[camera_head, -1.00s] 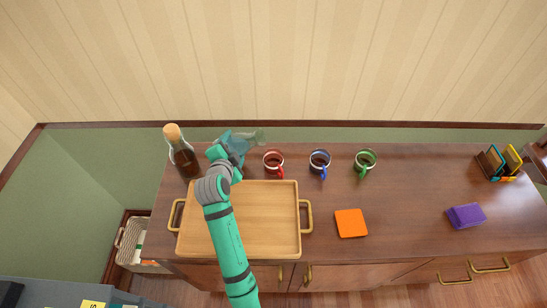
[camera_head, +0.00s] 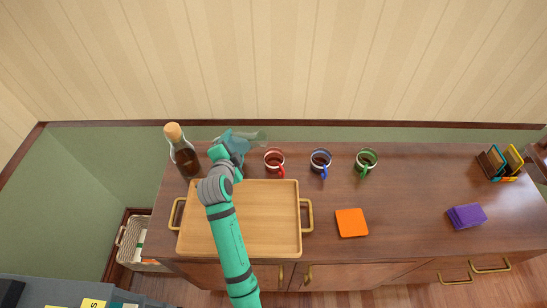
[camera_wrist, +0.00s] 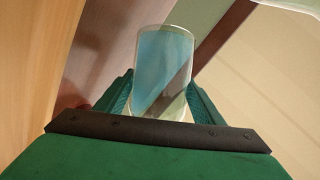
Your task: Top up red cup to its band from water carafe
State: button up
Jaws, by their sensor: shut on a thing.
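The red cup (camera_head: 274,162) stands upright on the cabinet top, just right of my gripper, with its handle toward the front. A pale band shows around it; its water level is too small to tell. My gripper (camera_head: 238,143) is shut on the clear water carafe (camera_head: 256,137), which is tilted with its mouth to the right, near the red cup. In the wrist view the carafe (camera_wrist: 163,70) sits between the two green fingers of my gripper (camera_wrist: 160,100). I cannot tell whether water is flowing.
A blue cup (camera_head: 320,161) and a green cup (camera_head: 366,162) stand to the right. A corked dark bottle (camera_head: 183,155) is at the left. A wooden tray (camera_head: 290,243) lies in front, beside an orange square (camera_head: 351,223). A purple block (camera_head: 466,216) is farther right.

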jog(key=shift+w+a, duration=0.1)
jog(key=shift+a, duration=0.1)
dwell(0.4)
jog(key=shift+a, duration=0.15)
jog(key=shift+d+m+p, duration=0.3)
jog(key=shift+a+f, duration=0.1)
jog(key=shift+a, duration=0.1)
jog(key=shift+a+m+t+y+p, duration=0.15)
jog(key=shift+m+t+y+p, duration=0.25)
jog(key=shift+m+y+p, duration=0.25)
dwell(1.8)
